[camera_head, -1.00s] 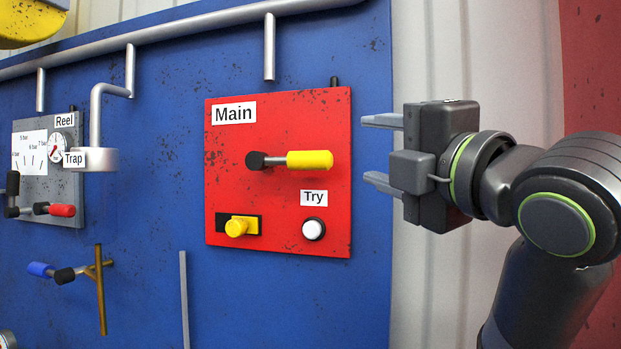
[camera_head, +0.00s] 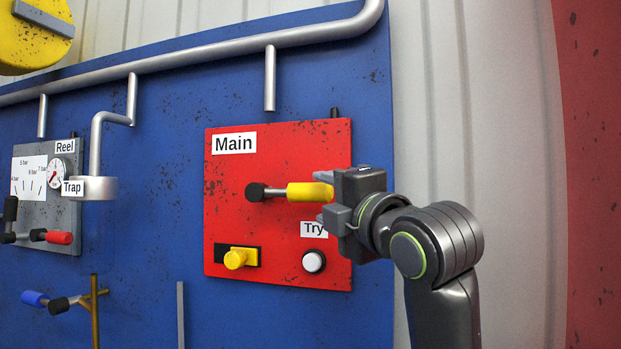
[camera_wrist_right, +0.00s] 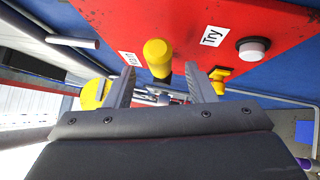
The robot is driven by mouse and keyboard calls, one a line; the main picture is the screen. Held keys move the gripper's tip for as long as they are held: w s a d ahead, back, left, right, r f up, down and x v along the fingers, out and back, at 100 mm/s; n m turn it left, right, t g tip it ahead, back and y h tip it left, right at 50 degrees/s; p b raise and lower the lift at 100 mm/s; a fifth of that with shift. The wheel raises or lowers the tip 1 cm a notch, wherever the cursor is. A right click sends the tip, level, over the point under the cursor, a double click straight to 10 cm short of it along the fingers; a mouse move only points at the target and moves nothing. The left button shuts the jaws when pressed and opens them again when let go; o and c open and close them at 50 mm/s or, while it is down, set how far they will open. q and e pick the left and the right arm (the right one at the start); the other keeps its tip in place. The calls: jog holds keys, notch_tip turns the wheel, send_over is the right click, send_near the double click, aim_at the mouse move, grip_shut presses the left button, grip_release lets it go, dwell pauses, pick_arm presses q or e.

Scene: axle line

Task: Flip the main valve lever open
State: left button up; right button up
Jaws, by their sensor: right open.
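The main valve lever (camera_head: 309,192) has a yellow grip and a black pivot on the red panel (camera_head: 228,165) labelled Main. It lies horizontal, its grip pointing right. My right gripper (camera_head: 322,197) is open at the grip's right end. In the right wrist view the yellow grip (camera_wrist_right: 158,56) shows end-on, between and beyond the fingertips of my right gripper (camera_wrist_right: 164,78). I cannot tell whether a finger touches it. My left gripper is not in view.
A yellow knob (camera_head: 236,258) and a white Try button (camera_head: 314,261) sit below the lever. A grey Reel panel (camera_head: 35,165) with a gauge and a red-tipped lever is at the left. A grey pipe (camera_head: 270,80) ends above the red panel.

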aim_at(318, 196)
jog(key=p+x, duration=0.1)
jog(key=x, duration=0.3)
jog(key=shift+w+a+r+p, duration=0.1)
jog(key=shift+w+r+p, duration=0.1)
jog(key=shift+p, duration=0.1)
jog(key=shift+w+a, duration=0.3)
jog(key=shift+w, duration=0.2)
jog(key=shift+c, duration=0.3)
grip_shut()
